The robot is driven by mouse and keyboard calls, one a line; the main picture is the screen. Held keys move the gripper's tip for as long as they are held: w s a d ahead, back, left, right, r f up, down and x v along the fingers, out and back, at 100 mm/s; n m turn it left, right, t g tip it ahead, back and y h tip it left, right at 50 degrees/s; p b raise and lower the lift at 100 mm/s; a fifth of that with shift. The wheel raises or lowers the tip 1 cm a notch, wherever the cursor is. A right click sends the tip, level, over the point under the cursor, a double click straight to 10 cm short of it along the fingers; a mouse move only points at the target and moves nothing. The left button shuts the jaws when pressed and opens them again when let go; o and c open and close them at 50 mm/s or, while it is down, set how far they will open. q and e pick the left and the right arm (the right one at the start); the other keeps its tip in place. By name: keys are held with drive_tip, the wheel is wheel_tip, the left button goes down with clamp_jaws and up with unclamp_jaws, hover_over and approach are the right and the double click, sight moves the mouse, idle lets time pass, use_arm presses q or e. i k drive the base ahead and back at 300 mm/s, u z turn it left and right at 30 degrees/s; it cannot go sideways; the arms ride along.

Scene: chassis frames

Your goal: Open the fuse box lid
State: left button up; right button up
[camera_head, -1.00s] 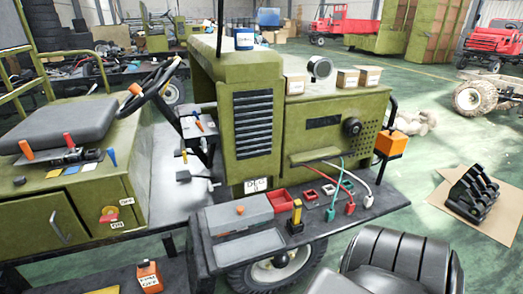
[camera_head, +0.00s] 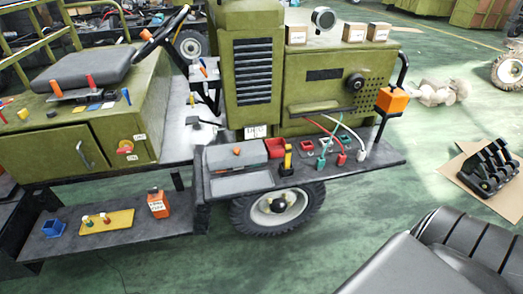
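A grey box (camera_head: 236,154) with a small orange knob (camera_head: 237,152) on top stands on the black shelf (camera_head: 385,157) at the front of the green vehicle. It looks like the fuse box, and its top looks shut. A lighter grey shallow panel or tray (camera_head: 242,183) lies directly in front of it. Neither of my grippers shows in the head view, so nothing is seen touching the box.
Right of the box are a red bin (camera_head: 276,149), a yellow-handled black part (camera_head: 288,160) and coloured cables. Green floor (camera_head: 330,240) lies clear in front.

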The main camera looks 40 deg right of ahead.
sight(250, 153)
drive_tip(key=z, duration=1.25)
